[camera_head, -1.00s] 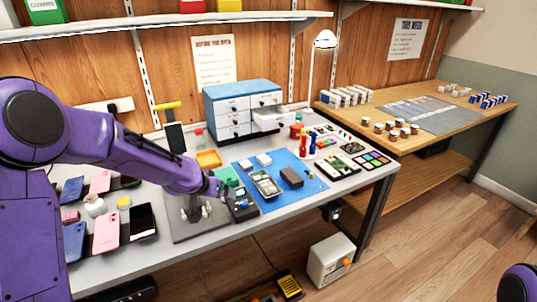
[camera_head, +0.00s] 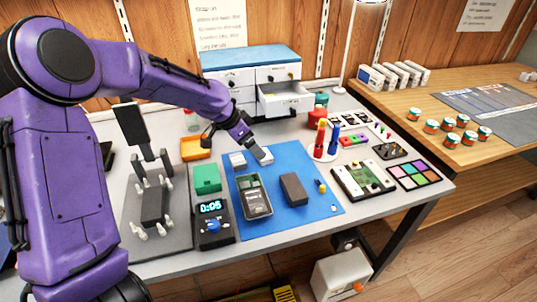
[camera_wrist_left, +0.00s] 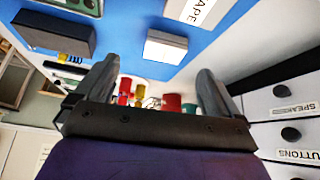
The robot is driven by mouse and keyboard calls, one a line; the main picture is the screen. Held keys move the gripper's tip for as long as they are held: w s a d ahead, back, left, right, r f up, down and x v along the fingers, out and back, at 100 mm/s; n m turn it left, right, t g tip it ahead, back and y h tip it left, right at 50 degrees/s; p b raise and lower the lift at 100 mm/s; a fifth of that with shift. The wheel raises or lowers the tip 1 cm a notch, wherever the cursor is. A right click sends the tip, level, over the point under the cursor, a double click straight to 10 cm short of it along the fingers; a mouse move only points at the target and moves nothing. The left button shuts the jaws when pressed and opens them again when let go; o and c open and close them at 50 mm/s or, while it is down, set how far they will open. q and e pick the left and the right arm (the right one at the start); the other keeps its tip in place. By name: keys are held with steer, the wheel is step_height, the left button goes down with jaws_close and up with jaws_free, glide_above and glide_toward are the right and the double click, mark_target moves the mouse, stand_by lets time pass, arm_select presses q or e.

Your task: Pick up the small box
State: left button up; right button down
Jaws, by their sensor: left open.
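Two small white boxes lie on the blue mat (camera_head: 318,207). One (camera_head: 237,160) is at the left and the other (camera_head: 266,158) just right of it, partly hidden by a finger. In the left wrist view, a plain white box (camera_wrist_left: 166,46) is just beyond the fingertips and between them. Another white box, lettered TAPE (camera_wrist_left: 197,10), lies at the top edge. My left gripper (camera_head: 235,148) is open and empty above the mat by the boxes; it also shows in the left wrist view (camera_wrist_left: 160,75). My right gripper is out of view.
A dark box (camera_head: 293,190) and a grey handheld device (camera_head: 254,200) lie on the mat. The drawer cabinet (camera_head: 228,77) stands behind, with a drawer (camera_head: 284,103) open. A green block (camera_head: 207,179) and a timer (camera_head: 213,222) stand left of the mat.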

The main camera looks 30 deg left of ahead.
arm_select(q)
steer(key=shift+d+f, duration=0.1)
steer(key=shift+f, duration=0.25)
steer(key=x, duration=0.4)
steer(key=w+x, duration=0.1)
steer(key=x, duration=0.1)
steer(key=shift+w+a, duration=0.1)
steer(key=shift+a, duration=0.2)
steer(key=c, duration=1.2)
